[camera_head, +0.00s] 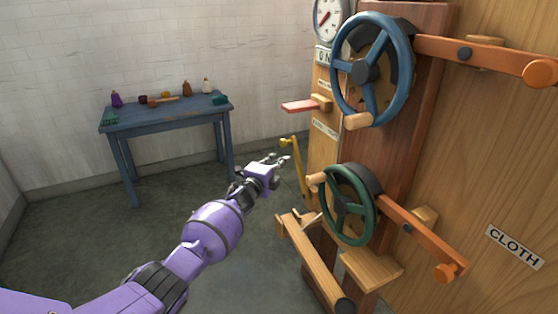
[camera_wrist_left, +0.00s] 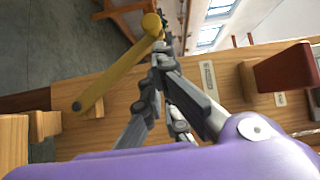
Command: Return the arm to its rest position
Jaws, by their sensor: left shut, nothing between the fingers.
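My left arm is purple and reaches from the lower left toward the middle in the head view. My left gripper (camera_head: 281,160) is shut and empty, beside a yellow lever (camera_head: 293,155) on the wooden machine. In the left wrist view my left gripper (camera_wrist_left: 160,60) has its fingers together, near the round end of the yellow lever (camera_wrist_left: 118,68). I cannot tell whether it touches the lever. My right gripper does not show in either view.
The machine at the right carries a blue handwheel (camera_head: 371,70), a green handwheel (camera_head: 349,204), a red paddle (camera_head: 300,106), orange bars and a wooden beam (camera_head: 313,259). A blue table (camera_head: 165,114) with small items stands by the back wall. Open floor lies between.

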